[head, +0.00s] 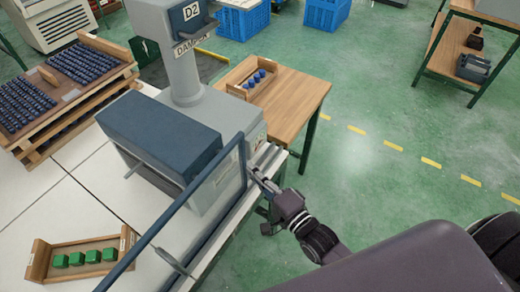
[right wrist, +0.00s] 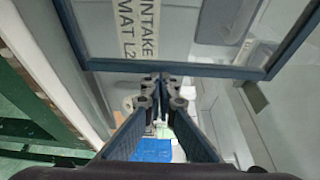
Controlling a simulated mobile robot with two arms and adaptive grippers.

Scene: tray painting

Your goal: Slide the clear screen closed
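The clear screen (head: 222,188) is a see-through panel in a dark blue frame, standing along the front side of the grey machine. In the right wrist view the lower part of its frame (right wrist: 200,69) crosses just beyond my fingertips, with a label seen through the panel. The frames do not show for certain whether the fingertips touch the frame. My left gripper is not in view.
The grey machine (head: 180,60) with a dark blue block (head: 160,138) stands behind the screen. A wooden tray with green cubes (head: 37,262) lies on the white table at lower left. A wooden table (head: 292,98) holds a tray of blue pieces. Green floor (head: 370,190) is open on the right.

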